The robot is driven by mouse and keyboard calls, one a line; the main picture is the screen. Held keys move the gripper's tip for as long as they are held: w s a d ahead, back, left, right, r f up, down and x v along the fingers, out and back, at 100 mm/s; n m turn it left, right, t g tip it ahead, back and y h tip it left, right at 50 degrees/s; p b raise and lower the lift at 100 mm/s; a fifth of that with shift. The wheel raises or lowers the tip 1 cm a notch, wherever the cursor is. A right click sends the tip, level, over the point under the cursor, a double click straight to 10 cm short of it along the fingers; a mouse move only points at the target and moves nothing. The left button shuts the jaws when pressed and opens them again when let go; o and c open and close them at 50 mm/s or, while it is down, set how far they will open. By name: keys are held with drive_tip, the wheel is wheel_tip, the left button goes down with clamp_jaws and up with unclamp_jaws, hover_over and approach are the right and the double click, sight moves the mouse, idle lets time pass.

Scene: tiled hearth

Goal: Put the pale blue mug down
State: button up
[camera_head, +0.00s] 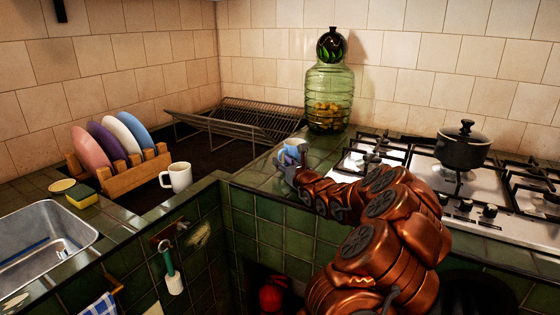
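The pale blue mug (293,147) is at the middle of the view, over the green tiled counter (262,172) left of the stove. My gripper (288,161) is at the mug, with its fingers against the mug's near side. The gripper and wrist hide the mug's lower part. I cannot tell whether the mug's base touches the tiles or whether the fingers are closed on it.
A large green glass jar (330,95) stands behind the mug. The stove (470,185) with a dark pot (463,148) is to the right. A wire rack (240,125), white mug (177,177) and plate rack (135,172) are to the left. Bare tiles lie near the mug.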

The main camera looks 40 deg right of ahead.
drive_tip(key=v, duration=0.9)
